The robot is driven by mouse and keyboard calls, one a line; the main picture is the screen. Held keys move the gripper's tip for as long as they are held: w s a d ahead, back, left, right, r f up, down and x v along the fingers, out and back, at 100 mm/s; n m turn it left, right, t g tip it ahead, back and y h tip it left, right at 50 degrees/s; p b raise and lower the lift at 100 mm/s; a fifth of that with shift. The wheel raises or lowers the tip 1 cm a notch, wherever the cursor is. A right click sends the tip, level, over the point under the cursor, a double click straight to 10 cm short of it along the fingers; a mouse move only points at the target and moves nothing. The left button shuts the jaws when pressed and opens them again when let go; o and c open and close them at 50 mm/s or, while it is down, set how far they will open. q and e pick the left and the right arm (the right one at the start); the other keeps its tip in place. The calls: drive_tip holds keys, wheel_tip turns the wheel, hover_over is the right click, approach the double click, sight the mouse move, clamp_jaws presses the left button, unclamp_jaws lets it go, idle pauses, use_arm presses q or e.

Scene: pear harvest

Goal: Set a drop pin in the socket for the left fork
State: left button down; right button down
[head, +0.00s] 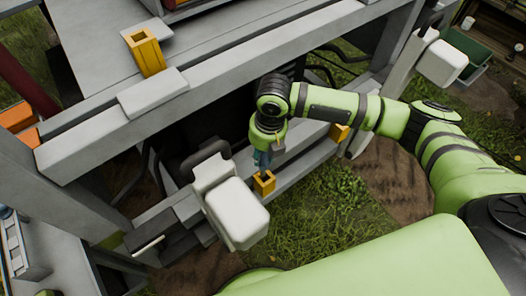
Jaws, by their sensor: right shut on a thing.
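My right gripper (262,158) points down at the middle of the picture, directly above a small yellow square socket (264,184) on the lower grey rail. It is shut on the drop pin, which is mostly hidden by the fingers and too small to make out. The fingertips are at or just over the socket's mouth; I cannot tell how far the pin sits inside it. Another yellow socket (146,52), open and empty-looking at its top, stands on the upper grey frame. A third yellow block (339,132) shows behind my right arm. My left gripper is not in view.
A white block on a grey bracket (237,212) stands close to the left of the socket. A similar white block (441,62) is at upper right. The thick grey beam (215,85) runs behind my gripper. Grass (325,215) lies open below right.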

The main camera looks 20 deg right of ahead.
drive_tip(key=shift+f+b, duration=2.3)
drive_tip(key=shift+f, duration=0.05)
drive_tip(key=shift+f+b, duration=0.4)
drive_tip(key=shift+f, duration=1.2)
drive_tip(key=c, duration=0.8)
unclamp_jaws()
drive_tip(key=shift+o, duration=0.3)
drive_tip(key=o, duration=0.4)
drive_tip(key=shift+r, duration=0.1)
